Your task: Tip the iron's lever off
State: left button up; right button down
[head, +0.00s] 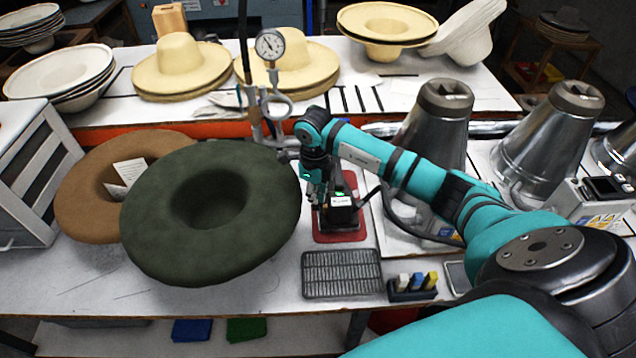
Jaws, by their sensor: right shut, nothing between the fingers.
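My right gripper (321,190) points down at the middle of the worktable, over the red pad (340,237). Its fingers look shut and empty, though they are small and dark here. A dark block with a white label and a small green light (342,203) sits right beside the fingers, above the pad. It seems to be part of the iron, but the gripper and wrist hide much of it. I cannot make out the lever, or whether the fingers touch it. My left gripper is not in view.
A large green hat (240,240) lies close left of the gripper, overlapping a brown hat (75,205). A pressure gauge (270,45) on a stand rises behind. A metal grid (342,274) and a small block holder (412,290) lie in front. Metal cones (437,130) stand right.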

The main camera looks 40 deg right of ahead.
jog(key=shift+f+b, duration=1.15)
jog(key=shift+f, duration=0.2)
jog(key=shift+r, duration=0.1)
jog(key=shift+r+p, duration=2.35)
jog(key=shift+r, duration=1.15)
